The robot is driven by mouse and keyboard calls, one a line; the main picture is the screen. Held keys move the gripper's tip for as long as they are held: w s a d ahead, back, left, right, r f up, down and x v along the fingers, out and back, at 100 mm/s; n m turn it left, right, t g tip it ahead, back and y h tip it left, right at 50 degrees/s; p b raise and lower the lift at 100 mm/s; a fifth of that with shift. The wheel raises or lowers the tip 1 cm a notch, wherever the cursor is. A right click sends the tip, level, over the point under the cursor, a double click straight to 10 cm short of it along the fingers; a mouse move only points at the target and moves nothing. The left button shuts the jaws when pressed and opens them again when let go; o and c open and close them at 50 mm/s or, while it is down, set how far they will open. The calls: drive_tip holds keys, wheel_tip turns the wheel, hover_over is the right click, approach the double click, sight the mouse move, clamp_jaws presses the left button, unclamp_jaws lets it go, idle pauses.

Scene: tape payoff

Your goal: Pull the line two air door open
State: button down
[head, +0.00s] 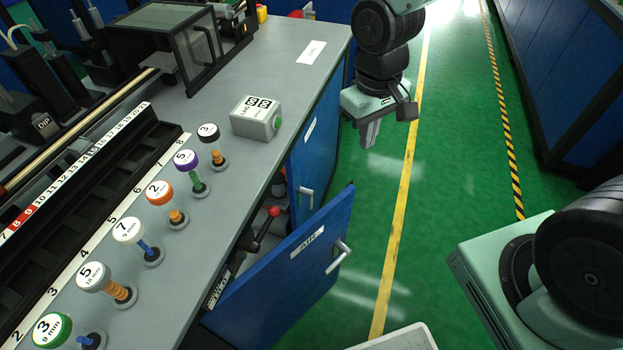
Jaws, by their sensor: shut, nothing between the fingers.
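A blue door labelled AIR (285,262) stands ajar on the front of the grey-topped bench, swung out toward the aisle. Its metal handle (339,256) is on the outer face near the far free edge. Through the gap, a lever with a red knob (273,211) shows inside the cabinet. My gripper (369,134) is shut and empty, pointing down over the green floor, beyond the door and apart from it. Whether this door belongs to line two cannot be read here.
Another blue door (314,150) with a handle (305,195) stands farther along the bench front. The green aisle floor (450,180) is clear.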

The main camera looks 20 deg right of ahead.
drive_tip(key=w+a+f+n+g+h+p, duration=0.1)
drive_tip(key=w+a+f+n+g+p, duration=0.15)
drive_tip(key=a+f, duration=0.75)
drive_tip(key=x, duration=1)
drive_tip(key=shift+d+f, duration=0.25)
drive_tip(key=shift+d, duration=0.2)
